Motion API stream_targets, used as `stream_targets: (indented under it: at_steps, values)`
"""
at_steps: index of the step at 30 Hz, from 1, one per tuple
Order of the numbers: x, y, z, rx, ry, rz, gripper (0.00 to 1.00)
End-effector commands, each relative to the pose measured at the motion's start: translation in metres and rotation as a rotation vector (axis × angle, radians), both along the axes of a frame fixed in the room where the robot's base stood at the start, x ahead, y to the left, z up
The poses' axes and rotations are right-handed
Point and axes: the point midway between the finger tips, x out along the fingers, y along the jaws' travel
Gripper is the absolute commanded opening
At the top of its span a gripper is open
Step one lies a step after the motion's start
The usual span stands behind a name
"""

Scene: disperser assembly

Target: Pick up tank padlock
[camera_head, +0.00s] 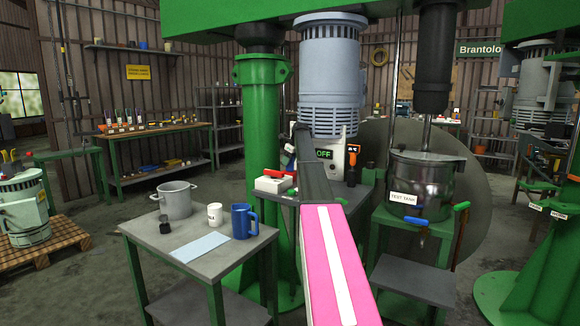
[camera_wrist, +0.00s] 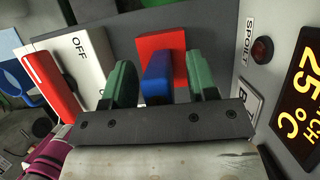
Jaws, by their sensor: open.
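My gripper (camera_wrist: 159,66) shows in the wrist view as two green fingers on a dark bar. The fingers stand apart, one on each side of a blue block (camera_wrist: 157,80). A red block (camera_wrist: 160,47) lies just beyond it on the grey surface. These may be the padlocks, but I cannot tell which one is the tank padlock. Contact between the fingers and the blocks cannot be made out. In the head view my pink and white arm hides the gripper and the blocks. The steel test tank (camera_head: 425,180) stands to the right.
A white box marked OFF (camera_wrist: 88,48) with a red handle (camera_wrist: 52,86) stands close left of the fingers. A panel with a temperature display (camera_wrist: 300,92) is close on the right. A side table (camera_head: 205,262) holds a pot (camera_head: 175,200) and a blue mug (camera_head: 241,222).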

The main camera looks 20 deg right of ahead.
Motion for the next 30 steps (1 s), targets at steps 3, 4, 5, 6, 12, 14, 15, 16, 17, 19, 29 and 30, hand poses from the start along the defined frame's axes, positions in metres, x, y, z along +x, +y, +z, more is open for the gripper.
stream_targets:
  at_steps: [3,4,5,6,12,14,15,16,17,19,29,30]
  values:
    - [0.0,0.001,-0.004,-0.001,-0.001,0.0,0.53]
    - [0.0,0.001,-0.004,-0.001,-0.001,0.0,0.53]
    - [0.0,0.001,-0.004,-0.001,-0.001,0.0,0.53]
    - [0.0,0.0,-0.004,0.0,0.0,0.0,0.53]
    - [0.0,0.0,-0.004,0.0,0.0,0.0,0.0]
    - [0.0,0.0,-0.004,0.0,0.0,0.0,0.0]
    - [0.0,0.0,-0.004,0.0,0.0,0.0,0.0]
    - [0.0,0.0,-0.004,0.0,0.0,0.0,0.0]
    - [0.0,0.0,-0.004,0.0,0.0,0.0,0.0]
    - [0.0,0.0,-0.004,0.0,0.0,0.0,0.0]
    - [0.0,0.0,0.012,0.0,0.0,0.0,0.0]
    - [0.0,0.0,0.017,0.0,0.0,0.0,0.0]
